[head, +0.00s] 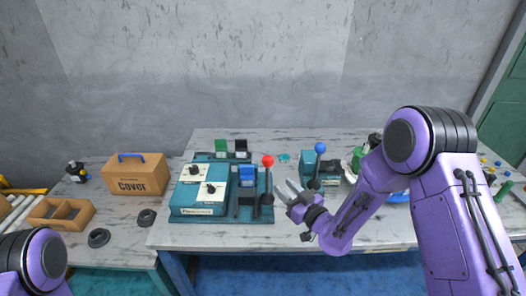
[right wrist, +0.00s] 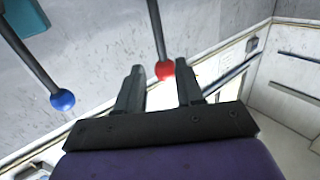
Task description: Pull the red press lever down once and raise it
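The red press lever stands upright at the right side of a teal press station (head: 222,212), with a red ball (head: 268,161) on top of its dark rod. My right gripper (head: 281,184) is open just to the right of the rod, a little below the ball in the head view. In the right wrist view the red ball (right wrist: 165,69) shows between the two spread fingers (right wrist: 160,85); I cannot tell whether either finger touches it. Of my left arm only a purple link shows at the lower left; its gripper is out of view.
A blue-ball lever (head: 320,147) stands on a second teal unit to the right; its ball (right wrist: 62,101) also shows in the right wrist view. A cardboard Cover box (head: 136,175), black rings (head: 98,238) and a divided tray (head: 61,213) lie left. The front table strip is clear.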

